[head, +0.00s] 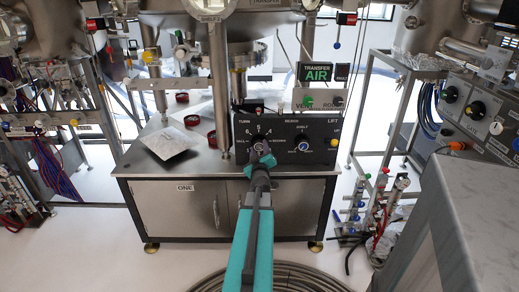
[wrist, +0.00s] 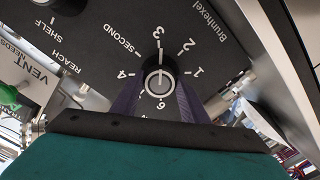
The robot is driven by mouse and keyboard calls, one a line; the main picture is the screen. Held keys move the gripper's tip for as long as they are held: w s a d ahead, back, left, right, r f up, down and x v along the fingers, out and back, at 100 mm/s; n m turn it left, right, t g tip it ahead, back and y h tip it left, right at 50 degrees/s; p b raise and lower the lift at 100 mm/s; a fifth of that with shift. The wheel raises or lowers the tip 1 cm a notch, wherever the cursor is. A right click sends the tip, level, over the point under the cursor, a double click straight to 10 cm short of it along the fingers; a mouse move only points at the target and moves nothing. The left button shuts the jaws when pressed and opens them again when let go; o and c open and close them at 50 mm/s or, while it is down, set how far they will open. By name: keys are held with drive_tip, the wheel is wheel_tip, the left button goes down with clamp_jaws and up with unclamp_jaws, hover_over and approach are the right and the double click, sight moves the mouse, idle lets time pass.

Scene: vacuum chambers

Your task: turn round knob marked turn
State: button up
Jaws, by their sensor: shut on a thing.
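The round knob (wrist: 159,84) is on a dark control panel (head: 320,152), with numbers and the word SECOND around it in the wrist view. In the head view the label TURN stands above its dial. A white line on the knob points toward the 3. My gripper (wrist: 160,98) has its two dark fingers on either side of the knob and is shut on it. In the head view my gripper (head: 260,158) reaches the panel's left dial and hides most of the knob.
A second knob (head: 303,146), labelled SHELF, sits to the right on the same panel. A yellow button (head: 334,142) is at the panel's right edge. A green VENT button (head: 308,101) is above. A metal plate (head: 168,142) and red rings (head: 192,120) lie on the bench left of the panel.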

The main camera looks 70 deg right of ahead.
drive_tip(key=shift+r+m+p, duration=0.15)
drive_tip(key=shift+m+p, duration=0.3)
drive_tip(key=shift+m, duration=0.5)
drive_tip(key=shift+r+m+p, duration=0.15)
drive_tip(key=shift+m+p, duration=0.25)
drive_tip(key=shift+m, duration=0.55)
idle(0.9)
drive_tip(key=shift+d, duration=0.1)
drive_tip(key=o, duration=1)
drive_tip(key=shift+s, duration=0.1)
drive_tip(key=shift+f, duration=0.15)
drive_tip(key=shift+a, duration=0.2)
